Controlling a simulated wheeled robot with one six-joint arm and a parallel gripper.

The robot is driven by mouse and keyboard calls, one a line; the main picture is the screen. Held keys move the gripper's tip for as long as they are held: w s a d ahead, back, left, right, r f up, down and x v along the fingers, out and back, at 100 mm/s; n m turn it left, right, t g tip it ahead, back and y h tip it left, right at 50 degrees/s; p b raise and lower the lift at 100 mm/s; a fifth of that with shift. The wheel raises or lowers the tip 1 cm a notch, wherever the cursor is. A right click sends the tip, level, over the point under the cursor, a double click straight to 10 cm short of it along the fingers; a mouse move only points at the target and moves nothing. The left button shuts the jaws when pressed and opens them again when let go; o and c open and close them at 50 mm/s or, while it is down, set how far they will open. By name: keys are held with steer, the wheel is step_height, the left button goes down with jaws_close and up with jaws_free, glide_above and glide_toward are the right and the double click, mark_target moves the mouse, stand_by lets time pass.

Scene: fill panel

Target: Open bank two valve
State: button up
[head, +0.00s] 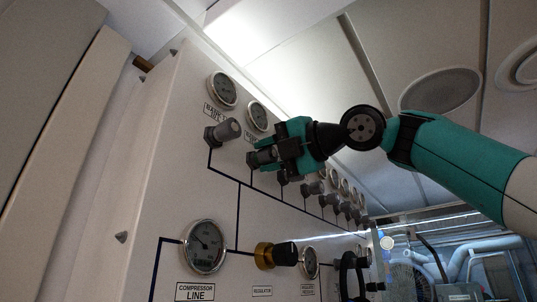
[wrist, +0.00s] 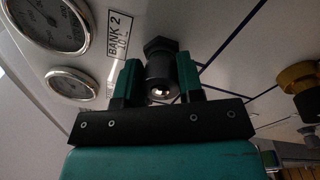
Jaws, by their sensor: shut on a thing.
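A fill panel (head: 165,215) carries a row of dark valve knobs under gauges. My gripper (head: 268,157) is at the second knob from the left in the head view, and its jaws hide part of that knob. In the wrist view my gripper (wrist: 158,85) has its two green fingers on either side of a dark grey knob, the bank two valve (wrist: 161,72). The fingers are shut on it. The label "BANK 2" (wrist: 118,35) is just left of the knob. The knob's turned position cannot be told.
The first bank valve knob (head: 222,132) is close to the left of my gripper. Further knobs (head: 312,188) run on to the right. A compressor line gauge (head: 204,246) and a brass regulator (head: 275,255) sit lower on the panel. Open room lies right of the panel.

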steer(key=shift+f, duration=0.15)
steer(key=o, duration=0.9)
steer(key=shift+b+v, duration=1.15)
steer(key=shift+v, duration=7.55)
